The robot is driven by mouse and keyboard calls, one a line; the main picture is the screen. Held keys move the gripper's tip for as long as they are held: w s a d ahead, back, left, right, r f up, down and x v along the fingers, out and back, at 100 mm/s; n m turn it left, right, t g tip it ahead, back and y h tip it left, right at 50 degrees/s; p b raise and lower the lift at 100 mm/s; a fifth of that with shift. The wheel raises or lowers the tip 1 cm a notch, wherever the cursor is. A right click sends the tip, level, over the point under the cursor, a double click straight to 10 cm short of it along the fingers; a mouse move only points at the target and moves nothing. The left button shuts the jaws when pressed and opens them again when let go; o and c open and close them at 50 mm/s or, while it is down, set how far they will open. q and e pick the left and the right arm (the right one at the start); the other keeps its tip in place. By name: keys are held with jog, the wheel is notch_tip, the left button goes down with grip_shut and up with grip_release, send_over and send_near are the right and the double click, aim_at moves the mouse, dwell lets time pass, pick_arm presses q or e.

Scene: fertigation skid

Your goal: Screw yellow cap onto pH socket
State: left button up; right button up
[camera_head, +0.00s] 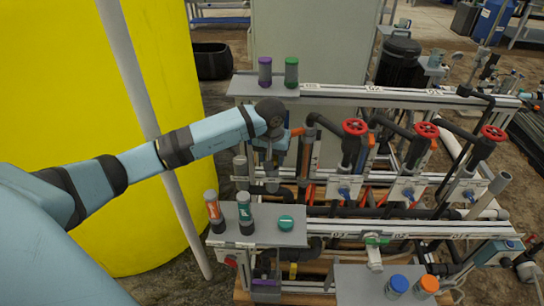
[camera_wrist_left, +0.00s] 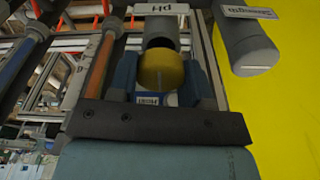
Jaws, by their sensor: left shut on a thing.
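My left gripper (camera_wrist_left: 161,75) is shut on the yellow cap (camera_wrist_left: 160,70), which sits between its two blue fingers in the left wrist view. Just beyond the cap is the grey round pH socket (camera_wrist_left: 161,30), under a white label reading "pH" upside down. The cap overlaps the socket's mouth in the picture; I cannot tell whether they touch or are threaded together. In the head view my left gripper (camera_head: 268,170) points down at the left end of the skid, and the cap is not clearly visible there. My right gripper is not in view.
Another grey cylinder (camera_wrist_left: 248,45) is close beside the socket. Orange-labelled (camera_head: 213,208) and teal-labelled (camera_head: 245,212) bottles and a teal cap (camera_head: 286,223) stand on the lower shelf (camera_head: 265,238). Red-handled valves (camera_head: 355,127) and pipes lie to the right. A large yellow tank (camera_head: 160,215) is left.

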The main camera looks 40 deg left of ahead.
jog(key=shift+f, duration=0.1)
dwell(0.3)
pick_arm(q)
jog(key=shift+f, duration=0.25)
jog(key=shift+f+b, duration=0.1)
jog(key=shift+b, duration=0.2)
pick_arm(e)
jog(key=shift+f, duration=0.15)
pick_arm(q)
jog(key=shift+f+b, duration=0.5)
jog(key=shift+b, duration=0.1)
dwell(0.4)
jog(key=o, duration=0.3)
jog(key=shift+o, duration=0.3)
jog(key=shift+s+f, duration=0.1)
jog(key=shift+f, duration=0.15)
